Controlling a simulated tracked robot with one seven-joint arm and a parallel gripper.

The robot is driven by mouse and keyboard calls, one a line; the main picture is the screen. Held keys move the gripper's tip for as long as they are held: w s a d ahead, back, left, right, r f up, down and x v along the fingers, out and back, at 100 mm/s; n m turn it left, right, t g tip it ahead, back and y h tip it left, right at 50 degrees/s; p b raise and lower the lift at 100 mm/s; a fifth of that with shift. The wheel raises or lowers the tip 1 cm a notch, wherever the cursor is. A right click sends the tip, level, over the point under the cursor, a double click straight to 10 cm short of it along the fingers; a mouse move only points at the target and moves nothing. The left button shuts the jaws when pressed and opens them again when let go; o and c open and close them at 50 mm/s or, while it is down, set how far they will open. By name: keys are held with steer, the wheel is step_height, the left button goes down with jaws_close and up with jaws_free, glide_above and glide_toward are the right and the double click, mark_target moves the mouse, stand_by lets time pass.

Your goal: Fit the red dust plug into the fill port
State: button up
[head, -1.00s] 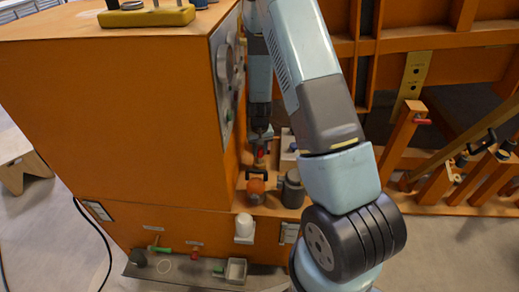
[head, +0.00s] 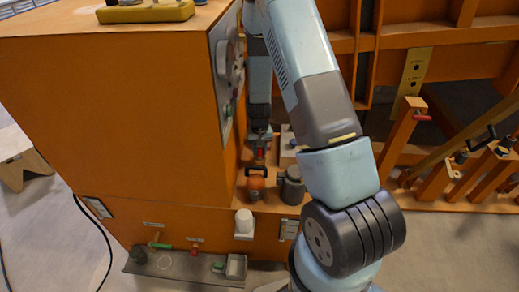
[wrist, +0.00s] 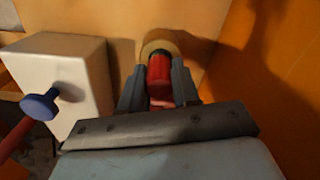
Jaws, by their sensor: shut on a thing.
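The red dust plug (wrist: 159,76) is between the two fingers of my gripper (wrist: 158,88) in the wrist view, with a dark band at its far end. A tan round ring (wrist: 160,45), apparently the fill port, lies directly beyond the plug on a tan surface. The plug's far end overlaps the ring in the picture; I cannot tell whether it is touching, inside or short of it. In the head view my gripper (head: 260,146) is small, with red of the plug (head: 260,154) showing, beside the tall orange cabinet. The port is not clear there.
A white block (wrist: 62,78) with a blue knob (wrist: 40,104) on a red rod stands left of my gripper; an orange wall (wrist: 285,75) is close on its right.

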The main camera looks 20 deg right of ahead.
steer(key=shift+f, duration=0.25)
steer(key=o, duration=1.1)
step_height(320, 180, up, 14)
steer(key=shift+f, duration=0.15)
stand_by(0.3)
